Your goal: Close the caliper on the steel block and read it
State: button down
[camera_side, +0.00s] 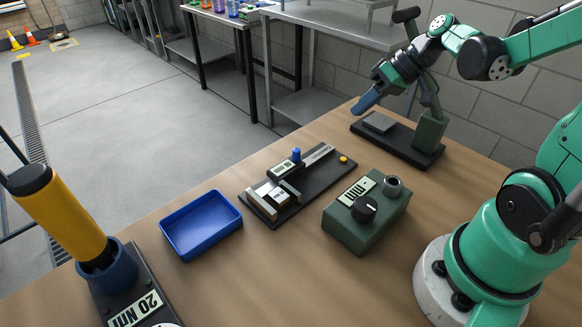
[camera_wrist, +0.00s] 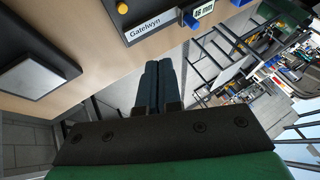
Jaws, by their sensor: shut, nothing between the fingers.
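The caliper is a black-based instrument (camera_side: 316,180) in the middle of the table in the side view. It carries a small display (camera_side: 283,168), a blue knob (camera_side: 296,154) and a yellow button (camera_side: 343,159). Pale metal parts (camera_side: 270,195) sit at its near-left end; I cannot tell the steel block from the jaws there, or whether they touch. In the wrist view only part of the base shows at the top, with a "Gatelwyn" label (camera_wrist: 146,26) and a display (camera_wrist: 203,9). My gripper (camera_side: 366,103) is shut and empty, behind and right of the caliper; its blue fingers (camera_wrist: 158,66) lie together.
A green box with a black dial (camera_side: 365,209) stands right of the caliper, and a blue tray (camera_side: 201,226) lies left. A black stand with a grey plate (camera_side: 380,122) is below and right of my gripper. A yellow cylinder device (camera_side: 67,215) stands front left.

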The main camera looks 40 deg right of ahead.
aim_at(298, 153)
jog(key=x, duration=0.8)
jog(key=shift+w+a+f, duration=0.15)
jog(key=shift+f, duration=0.05)
jog(key=a, duration=0.3)
jog(key=shift+w+f, duration=0.2)
jog(key=shift+w, duration=0.2)
jog(key=shift+w+a, duration=0.1)
jog(key=shift+a, duration=0.45)
jog(key=shift+a, duration=1.3)
jog(key=d, duration=0.2)
jog(key=s+d, duration=0.1)
jog(key=d, duration=0.1)
jog(key=shift+d+r, duration=0.1)
jog(key=shift+d, duration=0.2)
jog(key=v, duration=0.9)
jog(key=shift+s+r, duration=0.15)
jog(key=shift+r, duration=0.15)
